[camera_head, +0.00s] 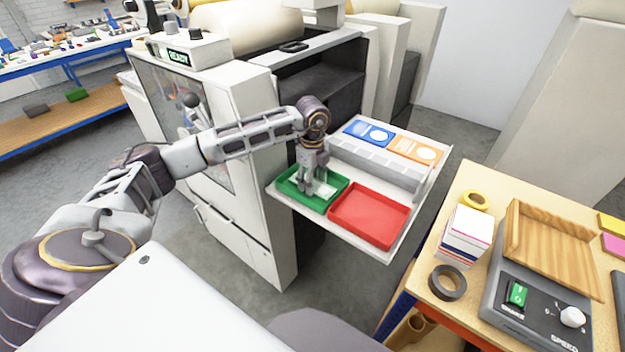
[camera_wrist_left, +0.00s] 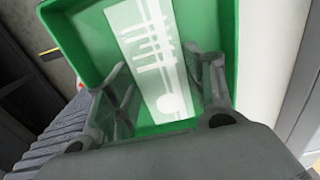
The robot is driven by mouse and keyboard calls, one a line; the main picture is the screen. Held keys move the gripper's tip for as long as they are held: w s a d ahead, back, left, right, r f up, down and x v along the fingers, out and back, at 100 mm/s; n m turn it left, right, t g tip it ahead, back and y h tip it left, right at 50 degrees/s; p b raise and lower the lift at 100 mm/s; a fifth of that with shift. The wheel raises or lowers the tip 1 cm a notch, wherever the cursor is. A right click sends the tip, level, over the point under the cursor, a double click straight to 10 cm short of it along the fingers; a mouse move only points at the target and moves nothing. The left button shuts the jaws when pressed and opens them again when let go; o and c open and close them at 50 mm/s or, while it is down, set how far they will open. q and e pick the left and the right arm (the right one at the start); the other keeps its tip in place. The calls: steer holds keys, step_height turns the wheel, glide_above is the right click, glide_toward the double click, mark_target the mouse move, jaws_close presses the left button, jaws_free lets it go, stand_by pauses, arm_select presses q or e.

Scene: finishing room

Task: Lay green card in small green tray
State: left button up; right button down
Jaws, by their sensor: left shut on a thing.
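My left gripper (camera_head: 314,188) points down into the small green tray (camera_head: 288,187) on the white shelf of the machine. It is shut on the green card, whose pale printed face (camera_wrist_left: 155,60) shows between the fingers in the left wrist view. The card is inside the tray's outline, lengthwise; whether it touches the tray floor I cannot tell. In the head view the fingers hide part of the card. The green tray (camera_wrist_left: 75,45) also fills much of the left wrist view. My right gripper is not in view.
A red tray (camera_head: 370,215) sits right of the green tray. A blue card (camera_head: 370,133) and an orange card (camera_head: 414,150) lie behind a grey ridged block (camera_head: 375,165). A wooden table (camera_head: 455,200) at right holds a card stack, tape rolls and a device with a wooden tray.

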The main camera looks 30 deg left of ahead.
arm_select(q)
steer(key=shift+f, duration=0.15)
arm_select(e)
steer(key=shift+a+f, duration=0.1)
arm_select(q)
steer(key=o, duration=0.8)
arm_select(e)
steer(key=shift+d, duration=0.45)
arm_select(q)
step_height(320, 180, up, 12)
steer(key=shift+r+b, duration=0.2)
steer(key=shift+b, duration=0.4)
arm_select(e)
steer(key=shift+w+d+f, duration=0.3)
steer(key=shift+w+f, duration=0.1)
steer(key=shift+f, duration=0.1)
arm_select(q)
steer(key=shift+f, duration=0.1)
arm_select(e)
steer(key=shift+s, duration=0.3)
